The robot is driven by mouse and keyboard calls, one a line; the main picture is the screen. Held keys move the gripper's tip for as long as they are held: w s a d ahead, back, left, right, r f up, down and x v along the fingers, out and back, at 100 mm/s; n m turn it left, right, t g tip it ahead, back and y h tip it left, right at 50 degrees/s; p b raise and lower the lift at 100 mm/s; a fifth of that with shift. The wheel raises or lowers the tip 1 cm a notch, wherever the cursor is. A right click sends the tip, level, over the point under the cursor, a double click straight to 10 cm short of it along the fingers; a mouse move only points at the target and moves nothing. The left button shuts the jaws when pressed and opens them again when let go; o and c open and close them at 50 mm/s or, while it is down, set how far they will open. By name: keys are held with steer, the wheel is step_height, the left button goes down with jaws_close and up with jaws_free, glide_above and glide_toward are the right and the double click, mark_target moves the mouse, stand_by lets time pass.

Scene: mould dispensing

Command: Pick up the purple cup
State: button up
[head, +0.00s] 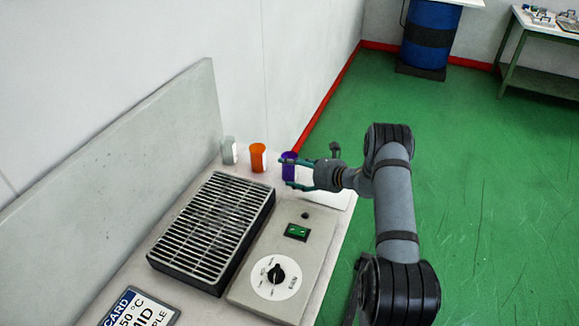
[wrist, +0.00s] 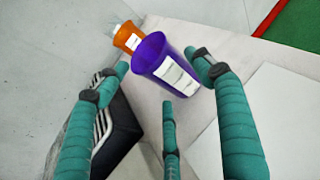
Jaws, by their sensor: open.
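The purple cup (head: 288,158) stands upright near the far end of the bench in the head view, with a white label on its side. It also shows in the wrist view, where the purple cup (wrist: 156,57) lies between the fingertips of my gripper (wrist: 163,75). My gripper (head: 292,174) has teal fingers and is open around the cup from the right side. I cannot tell whether any finger touches the cup. In the head view the fingers hide part of the cup's lower body.
An orange cup (head: 257,157) and a grey-white cup (head: 229,150) stand left of the purple cup. A black slatted grill (head: 213,228) and a control panel with a dial (head: 276,275) lie nearer. A white sheet (head: 323,197) lies below my gripper. A wall borders the bench's left side.

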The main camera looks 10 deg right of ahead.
steer(key=shift+x, duration=0.9)
steer(key=shift+r, duration=0.1)
steer(key=c, duration=0.7)
